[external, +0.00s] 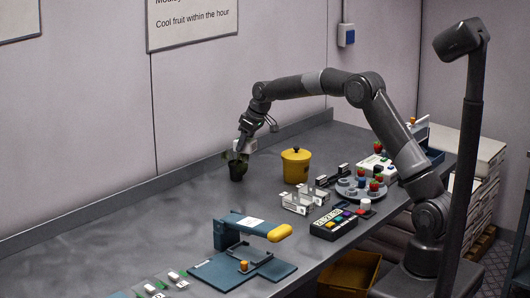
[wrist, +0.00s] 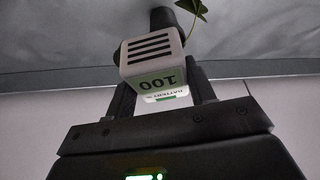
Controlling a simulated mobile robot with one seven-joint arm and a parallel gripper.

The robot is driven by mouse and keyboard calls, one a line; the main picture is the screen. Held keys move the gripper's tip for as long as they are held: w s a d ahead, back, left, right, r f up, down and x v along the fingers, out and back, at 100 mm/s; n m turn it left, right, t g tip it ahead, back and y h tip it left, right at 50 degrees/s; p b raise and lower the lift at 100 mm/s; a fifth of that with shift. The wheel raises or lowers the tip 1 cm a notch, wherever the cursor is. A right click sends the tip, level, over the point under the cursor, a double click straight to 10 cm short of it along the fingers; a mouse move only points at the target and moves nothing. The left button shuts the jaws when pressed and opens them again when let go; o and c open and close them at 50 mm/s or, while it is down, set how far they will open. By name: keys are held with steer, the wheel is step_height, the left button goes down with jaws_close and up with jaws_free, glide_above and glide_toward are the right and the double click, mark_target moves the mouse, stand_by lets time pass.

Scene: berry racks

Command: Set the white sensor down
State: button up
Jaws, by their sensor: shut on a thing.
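The white sensor (wrist: 155,60) is a small white box with dark slots, the number 100 and a battery label. My gripper (wrist: 161,78) is shut on it, with one dark finger on each side. In the external view my gripper (external: 243,147) points down over the far left part of the bench, near the wall. A small dark pot (external: 236,173) with leaves is right below or beside it. In the wrist view a dark round thing (wrist: 162,17) and a green leaf show behind the sensor. I cannot tell whether the sensor touches the pot or the bench.
A yellow lidded jar (external: 296,167) stands right of my gripper. White brackets (external: 297,201), a button box (external: 336,224) and a round tray with berries (external: 362,189) are further right. A blue press (external: 240,235) is in front. The bench (external: 130,235) is clear at left.

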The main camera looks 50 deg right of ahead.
steer(key=a+n, duration=0.1)
steer(key=a, duration=1)
glide_above(192, 197)
steer(key=s, duration=0.1)
steer(key=shift+y, duration=0.3)
steer(key=f, duration=0.7)
steer(key=shift+s+d, duration=0.2)
steer(key=shift+d, duration=0.05)
steer(key=shift+f, duration=1.95)
steer(key=shift+f, duration=0.1)
steer(key=o, duration=1)
